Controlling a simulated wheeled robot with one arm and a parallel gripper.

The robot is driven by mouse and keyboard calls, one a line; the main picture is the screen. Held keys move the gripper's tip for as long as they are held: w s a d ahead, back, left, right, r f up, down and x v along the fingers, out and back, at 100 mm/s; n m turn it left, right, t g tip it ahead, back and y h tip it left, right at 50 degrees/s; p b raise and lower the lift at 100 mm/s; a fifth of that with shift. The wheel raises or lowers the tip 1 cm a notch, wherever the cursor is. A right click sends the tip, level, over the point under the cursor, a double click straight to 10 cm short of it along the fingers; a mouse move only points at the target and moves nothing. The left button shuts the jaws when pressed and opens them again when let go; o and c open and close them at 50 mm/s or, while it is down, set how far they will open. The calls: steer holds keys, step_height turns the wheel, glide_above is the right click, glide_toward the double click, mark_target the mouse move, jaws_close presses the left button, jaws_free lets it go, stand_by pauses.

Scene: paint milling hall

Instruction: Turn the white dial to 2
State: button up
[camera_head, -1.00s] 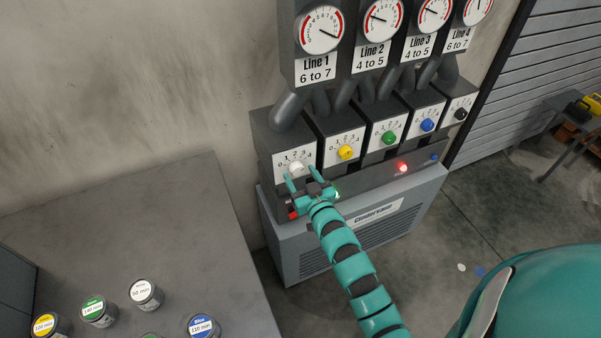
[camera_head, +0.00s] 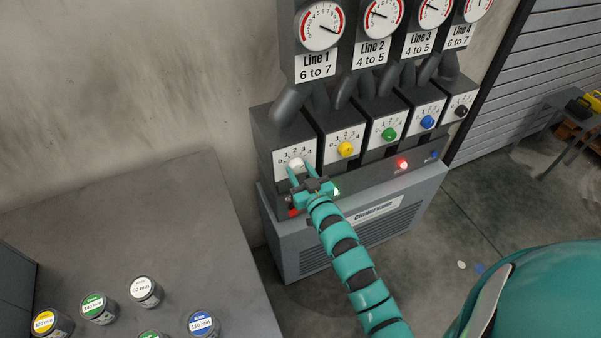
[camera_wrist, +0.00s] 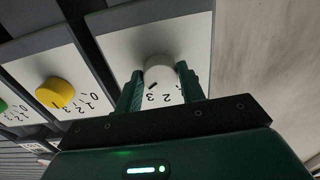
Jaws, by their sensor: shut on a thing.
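The white dial (camera_head: 296,163) is on the leftmost panel of the control row, with a printed scale from 0 to 4 around it. My gripper (camera_head: 299,169) is at this dial, one finger on each side, closed on it. In the wrist view, the white dial (camera_wrist: 160,72) sits between the two green fingers of my gripper (camera_wrist: 159,84). A short dark mark shows on the dial's face, towards the printed 2 and 3. I cannot tell exactly which number it points to, and the fingers hide part of the scale.
A yellow dial (camera_head: 346,149) is close on the right, then green (camera_head: 389,134), blue (camera_head: 427,122) and black dials. Gauges stand above, with the Line 1 gauge (camera_head: 320,27) over the white dial. A lit red lamp (camera_head: 402,164) is below. A grey table (camera_head: 130,220) with labelled cans stands left.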

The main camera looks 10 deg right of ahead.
steer(key=n+b, duration=0.2)
steer(key=b, duration=0.1)
steer(key=shift+f+n, duration=0.25)
steer(key=shift+n, duration=0.05)
steer(key=n+b, duration=0.3)
steer(key=shift+r+n, duration=0.1)
steer(key=shift+n, duration=0.2)
steer(key=n+b, duration=0.2)
steer(key=n, duration=0.1)
steer(key=n+b, duration=0.1)
steer(key=n, duration=0.1)
steer(key=shift+r, duration=0.25)
steer(key=o, duration=1)
steer(key=shift+c, duration=0.2)
steer(key=shift+d, duration=0.1)
